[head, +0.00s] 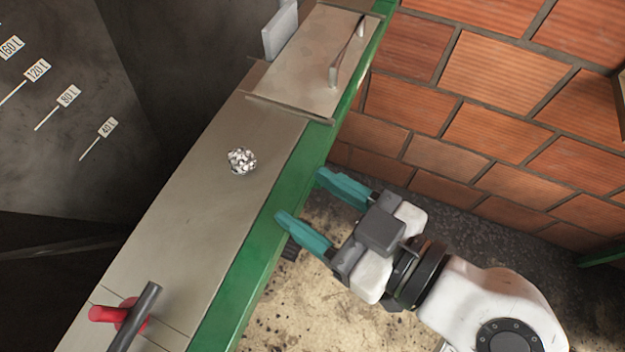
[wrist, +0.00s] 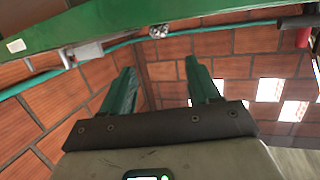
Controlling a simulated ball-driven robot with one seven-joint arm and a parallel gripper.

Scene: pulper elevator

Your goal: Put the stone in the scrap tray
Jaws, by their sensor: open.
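The stone (head: 241,161) is a small, speckled grey-and-white lump on the flat metal ledge behind the green beam. In the wrist view the stone (wrist: 173,31) shows near the top, beyond the fingertips. My gripper (head: 300,195) is open and empty, with its two teal fingers spread. Its fingertips are by the green beam, to the lower right of the stone and apart from it. The gripper (wrist: 160,65) also shows in the wrist view with nothing between its fingers. I cannot make out a scrap tray in either view.
The green beam (head: 239,265) runs along the ledge's near edge. A plate with a raised handle (head: 348,50) sits at the ledge's upper end, and a red fitting with a dark bar (head: 130,318) at its lower end. A brick wall (head: 505,75) stands at the right.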

